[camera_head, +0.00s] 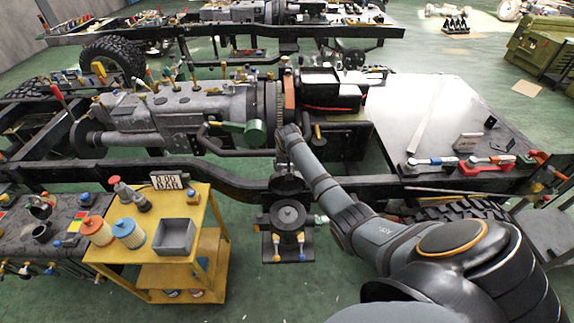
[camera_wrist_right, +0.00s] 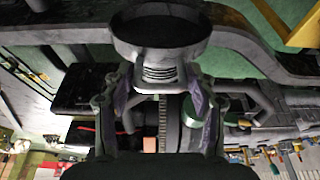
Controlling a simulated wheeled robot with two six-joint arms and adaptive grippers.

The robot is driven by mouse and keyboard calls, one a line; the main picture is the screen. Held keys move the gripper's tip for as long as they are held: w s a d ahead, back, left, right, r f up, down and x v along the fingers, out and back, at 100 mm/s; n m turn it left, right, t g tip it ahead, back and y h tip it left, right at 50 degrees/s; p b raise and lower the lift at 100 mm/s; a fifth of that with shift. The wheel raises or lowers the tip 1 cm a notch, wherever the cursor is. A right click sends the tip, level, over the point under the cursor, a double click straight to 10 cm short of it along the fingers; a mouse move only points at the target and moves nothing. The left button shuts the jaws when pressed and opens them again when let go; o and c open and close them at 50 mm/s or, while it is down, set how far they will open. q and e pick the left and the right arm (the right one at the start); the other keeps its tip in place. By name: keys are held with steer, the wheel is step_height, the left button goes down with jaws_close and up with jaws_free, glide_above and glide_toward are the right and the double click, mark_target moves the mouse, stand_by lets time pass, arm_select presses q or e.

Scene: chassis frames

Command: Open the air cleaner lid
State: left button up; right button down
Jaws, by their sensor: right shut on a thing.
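A dark round part, which looks like the air cleaner (camera_head: 289,214), sits at the near chassis rail in the head view. In the right wrist view its dish-shaped end and ribbed neck (camera_wrist_right: 160,42) show at the top. I take the part at my fingers to be the lid; I cannot tell whether it is raised. My right gripper (camera_head: 286,180) comes down onto it from the wrist above. In the wrist view the right gripper's fingers (camera_wrist_right: 162,85) close in on both sides of the neck. The contact is partly hidden. My left gripper is not in view.
A yellow cart (camera_head: 160,262) with orange and blue-white filters and a grey bin (camera_head: 175,237) stands at the left. The engine (camera_head: 180,107) lies behind the gripper. A metal plate (camera_head: 450,110) with tools is at the right. Green floor is open at the lower middle.

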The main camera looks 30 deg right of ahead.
steer(key=shift+w+d+r, duration=0.15)
steer(key=shift+w+d, duration=0.2)
steer(key=shift+w, duration=0.2)
steer(key=shift+c, duration=2.3)
jaws_free()
steer(key=shift+s+r, duration=0.1)
steer(key=v, duration=1.1)
steer(key=shift+s+r, duration=0.15)
steer(key=shift+r, duration=0.2)
